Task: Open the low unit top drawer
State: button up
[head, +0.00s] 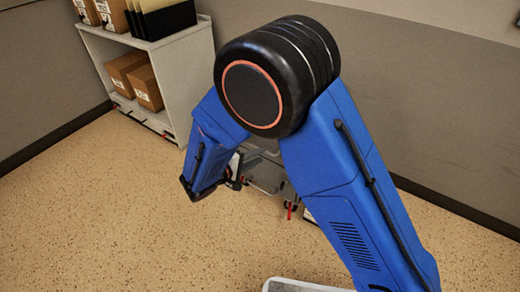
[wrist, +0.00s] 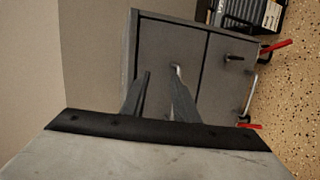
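The low unit (wrist: 205,28) is a grey cabinet that looks turned on its side in the wrist view. It has a large front panel (wrist: 160,48) on the left and another (wrist: 218,80) on the right, split by a dark gap. A small pale handle (wrist: 177,69) is on the left panel, and a dark handle (wrist: 234,58) on the right one. My gripper (wrist: 162,80) is open, its two fingers apart in front of the left panel. The right fingertip overlaps the pale handle; I cannot tell whether they touch. In the head view my arm hides most of the unit (head: 268,172).
Red-tipped parts (wrist: 275,47) stick out at the unit's right side in the wrist view. A white shelf (head: 180,75) with cardboard boxes (head: 145,85) and a dark file holder (head: 160,18) stands at the back left. Speckled floor (head: 90,210) is clear at the left.

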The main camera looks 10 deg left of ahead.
jog(key=s+a+f+n+t+y, duration=0.25)
jog(key=a+f, duration=0.25)
jog(key=a, duration=0.3)
jog(key=shift+m, duration=0.25)
jog(key=x, duration=1.1)
jog(key=d+x, duration=0.1)
jog(key=x, duration=0.5)
jog(key=shift+s+f, duration=0.1)
jog(key=shift+s, duration=0.15)
grip_shut()
